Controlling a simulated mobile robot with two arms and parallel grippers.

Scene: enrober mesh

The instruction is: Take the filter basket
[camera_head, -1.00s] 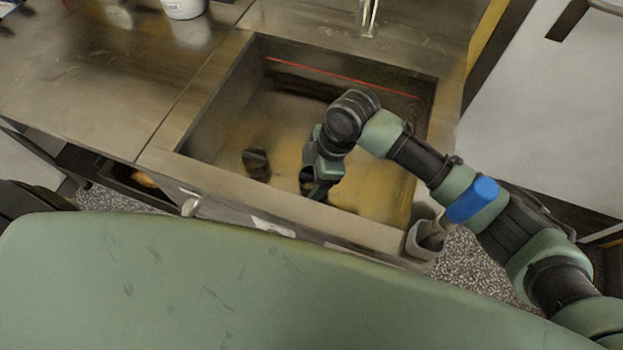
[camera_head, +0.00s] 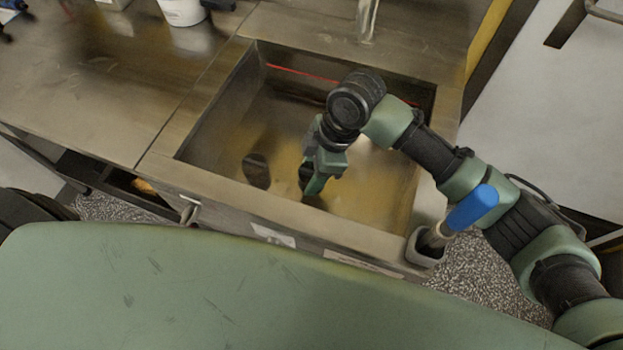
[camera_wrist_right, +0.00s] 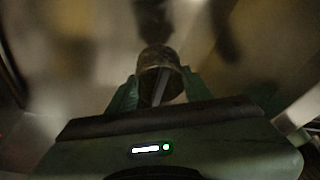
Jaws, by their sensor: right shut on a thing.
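The filter basket (camera_wrist_right: 158,62) is a small, dark, worn metal cup seen in the right wrist view, between the two green fingers of my right gripper (camera_wrist_right: 158,88). The fingers touch it on both sides and are shut on it. In the head view my right gripper (camera_head: 312,186) points down inside the sink (camera_head: 222,108), with the dark basket (camera_head: 306,174) at its fingertips, partly hidden. I cannot tell its exact height over the sink floor. My left gripper is not in view.
A dark spot (camera_head: 256,170) shows on the sink floor left of my gripper. A tap (camera_head: 367,20) stands behind the sink. A holder (camera_head: 424,250) with a blue-handled tool (camera_head: 472,207) is at the front right corner. A white tub (camera_head: 183,10) stands on the left counter.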

